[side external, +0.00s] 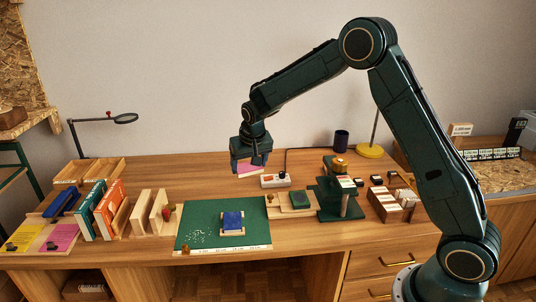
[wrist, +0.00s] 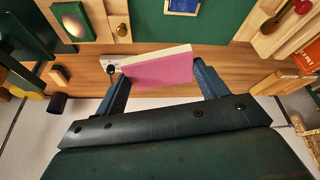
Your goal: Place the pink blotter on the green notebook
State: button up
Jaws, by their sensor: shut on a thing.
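The pink blotter (wrist: 160,70), a flat pink slab with a pale edge, sits between the two fingers of my gripper (wrist: 162,84) in the wrist view. My gripper (side external: 250,164) is shut on it. In the side view the blotter (side external: 249,170) shows below the fingers, near the back of the table; whether it touches the table is unclear. A small green block-like thing, which looks like the green notebook (side external: 300,200), lies on a wooden board to the right of the large green mat. It also shows at upper left in the wrist view (wrist: 70,22). My gripper is behind and left of it.
A white power strip (side external: 275,180) lies between the blotter and the notebook. A dark green stand (side external: 329,200) rises just right of the notebook. The green mat (side external: 200,222) bears a blue framed thing (side external: 232,221). Upright books (side external: 109,210) stand at left.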

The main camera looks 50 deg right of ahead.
aim_at(249, 206)
jog(key=shift+w+d+r+m+g+h, duration=0.15)
jog(key=shift+w+d+r+m, duration=0.15)
jog(key=shift+w+d+m, duration=0.3)
jog(key=shift+w+d+r+m+g+h, duration=0.1)
jog(key=shift+w+d+r+m, duration=0.25)
jog(key=shift+w+d+m, duration=0.3)
jog(key=shift+w+d+r+m+g+h, duration=0.15)
jog(key=shift+w+d+r+m, duration=0.15)
jog(key=shift+w+d+m, duration=0.3)
jog(key=shift+w+f, duration=0.1)
notch_tip(249, 206, down, 20)
jog(key=shift+a+r, duration=0.1)
jog(key=o, duration=0.7)
jog(key=shift+f, duration=0.2)
jog(key=shift+r, duration=0.1)
jog(key=shift+v, duration=6.1)
